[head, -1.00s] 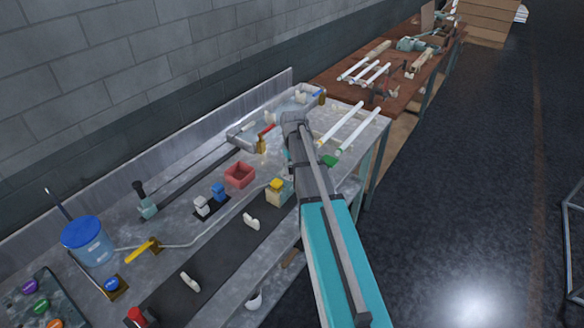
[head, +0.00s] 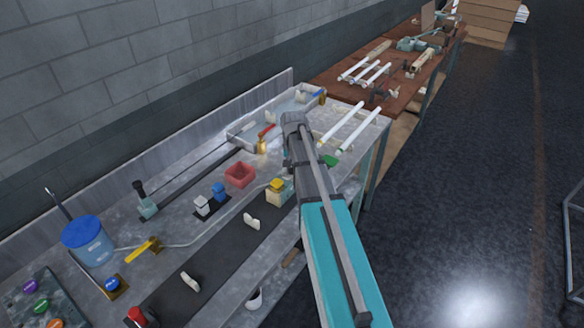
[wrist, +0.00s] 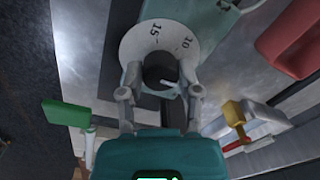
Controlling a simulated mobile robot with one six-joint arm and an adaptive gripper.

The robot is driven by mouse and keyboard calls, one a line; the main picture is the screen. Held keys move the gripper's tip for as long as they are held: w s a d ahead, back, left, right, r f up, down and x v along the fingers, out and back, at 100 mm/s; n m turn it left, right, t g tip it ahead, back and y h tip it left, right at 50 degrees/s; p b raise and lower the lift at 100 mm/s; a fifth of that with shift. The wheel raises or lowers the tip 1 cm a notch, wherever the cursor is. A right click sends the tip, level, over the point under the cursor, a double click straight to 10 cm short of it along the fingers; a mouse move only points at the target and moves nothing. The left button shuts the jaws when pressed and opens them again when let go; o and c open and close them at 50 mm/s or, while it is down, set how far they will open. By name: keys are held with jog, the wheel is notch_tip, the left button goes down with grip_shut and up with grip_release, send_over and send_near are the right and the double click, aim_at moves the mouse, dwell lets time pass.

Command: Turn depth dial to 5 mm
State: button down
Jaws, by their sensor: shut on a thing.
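The depth dial (wrist: 150,38) is a pale round disc with dark marks; "15" and "10" can be read on its far side in the wrist view. My gripper (wrist: 161,82) is shut on the knob, one grey finger on each side. The near part of the dial is hidden by the knob and fingers, and no "5" can be read. In the head view my arm covers the dial and the gripper's fingers.
A red tray (head: 240,174) and a yellow-topped block (head: 279,191) stand left of my arm. A green piece (head: 331,160) and white glass tubes (head: 349,125) lie to its right. A blue-lidded bucket (head: 88,242) stands far left.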

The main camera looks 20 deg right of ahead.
dwell(0.3)
jog(key=shift+c, duration=1.5)
grip_release()
jog(key=shift+n, duration=0.4)
